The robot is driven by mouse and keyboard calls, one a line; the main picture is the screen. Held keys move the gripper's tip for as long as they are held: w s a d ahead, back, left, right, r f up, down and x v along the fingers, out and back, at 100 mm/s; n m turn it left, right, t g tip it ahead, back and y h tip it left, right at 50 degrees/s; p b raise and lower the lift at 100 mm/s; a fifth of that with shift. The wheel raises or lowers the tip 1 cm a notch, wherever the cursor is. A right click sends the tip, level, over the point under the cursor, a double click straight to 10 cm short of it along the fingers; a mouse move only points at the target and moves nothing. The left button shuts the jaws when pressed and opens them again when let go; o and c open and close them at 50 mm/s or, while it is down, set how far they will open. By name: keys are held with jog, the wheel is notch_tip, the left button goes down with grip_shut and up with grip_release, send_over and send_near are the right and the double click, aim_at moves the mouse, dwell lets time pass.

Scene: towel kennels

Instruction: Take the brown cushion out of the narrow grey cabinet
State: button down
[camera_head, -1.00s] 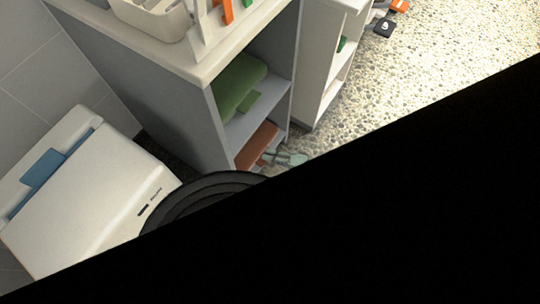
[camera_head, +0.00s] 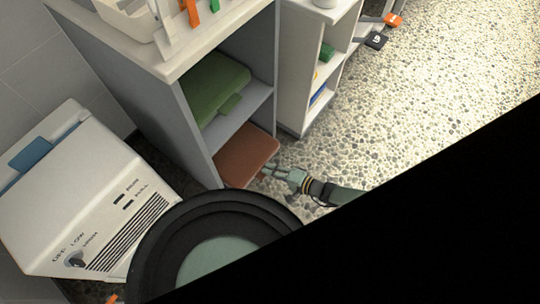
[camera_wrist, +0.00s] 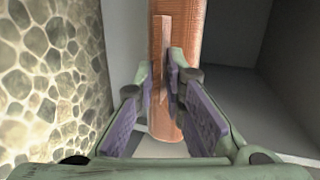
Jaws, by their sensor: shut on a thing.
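The brown cushion (camera_head: 248,155) lies in the lower compartment of the narrow grey cabinet (camera_head: 192,128), and its front end reaches the cabinet's open front. My gripper (camera_head: 272,172) is at the cushion's front corner, low by the floor. In the wrist view, the cushion (camera_wrist: 176,50) shows edge-on as an upright reddish-brown strip. My gripper's fingers (camera_wrist: 164,85) are on either side of a thin part of its edge and shut on it. The cushion's far end is hidden inside the cabinet.
A white cabinet (camera_head: 296,100) stands to the right. A white heater-like box (camera_head: 90,190) stands at the left.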

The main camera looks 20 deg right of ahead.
jog(key=shift+s+d, duration=0.15)
jog(key=c, duration=1.6)
grip_release()
jog(key=v, duration=0.7)
jog(key=shift+s+d+r, duration=0.1)
jog(key=shift+s+d, duration=0.05)
